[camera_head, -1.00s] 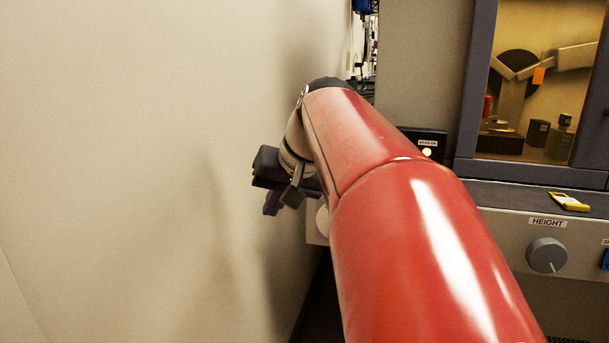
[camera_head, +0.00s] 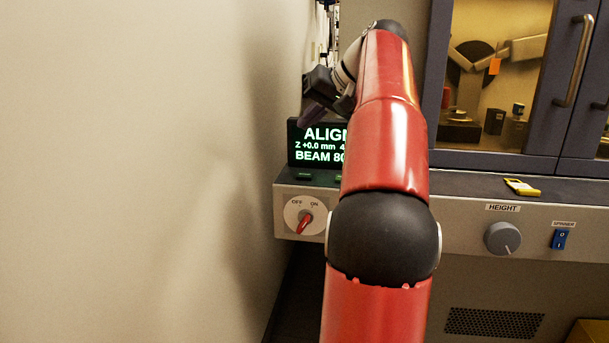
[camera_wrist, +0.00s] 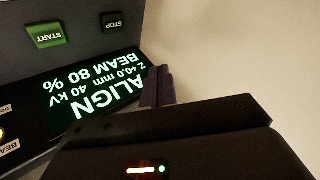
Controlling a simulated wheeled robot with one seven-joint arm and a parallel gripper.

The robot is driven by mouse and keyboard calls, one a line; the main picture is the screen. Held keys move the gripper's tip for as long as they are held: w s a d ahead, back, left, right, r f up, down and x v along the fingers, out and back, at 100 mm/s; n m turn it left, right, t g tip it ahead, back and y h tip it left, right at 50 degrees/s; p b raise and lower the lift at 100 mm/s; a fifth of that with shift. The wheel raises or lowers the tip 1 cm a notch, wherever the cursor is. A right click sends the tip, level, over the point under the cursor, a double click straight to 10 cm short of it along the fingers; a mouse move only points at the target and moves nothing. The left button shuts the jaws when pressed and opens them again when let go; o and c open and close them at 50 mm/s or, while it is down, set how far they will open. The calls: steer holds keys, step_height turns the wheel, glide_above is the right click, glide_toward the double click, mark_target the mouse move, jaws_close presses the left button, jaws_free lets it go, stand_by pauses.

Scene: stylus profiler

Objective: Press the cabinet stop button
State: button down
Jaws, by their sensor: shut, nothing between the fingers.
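The stop button (camera_wrist: 115,22) is a small dark block labelled STOP, upside down near the top of the wrist view. It sits beside the green START button (camera_wrist: 45,35) on the grey cabinet ledge. In the head view, the stop button (camera_head: 303,177) appears as a small dark shape in front of the display (camera_head: 310,157). My gripper (camera_head: 311,114) is above the left part of that display, apart from the button and near the wall. In the wrist view, my gripper (camera_wrist: 162,85) shows its dark purple fingers shut and empty, overlapping the display's edge.
A plain wall (camera_head: 130,170) stands close on the left. The cabinet front carries a red OFF/ON key switch (camera_head: 305,222), a HEIGHT knob (camera_head: 502,238) and a blue rocker switch (camera_head: 560,239). A yellow item (camera_head: 521,187) lies on the ledge. Glass doors (camera_head: 500,80) stand behind.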

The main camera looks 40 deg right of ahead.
mark_target(309, 176)
steer(key=shift+f+b, duration=2.15)
steer(key=shift+f, duration=2.1)
steer(key=shift+f, duration=0.4)
steer(key=shift+f+b, duration=0.35)
steer(key=shift+b, duration=0.1)
steer(key=shift+r+p, duration=0.75)
steer(key=shift+p, duration=0.05)
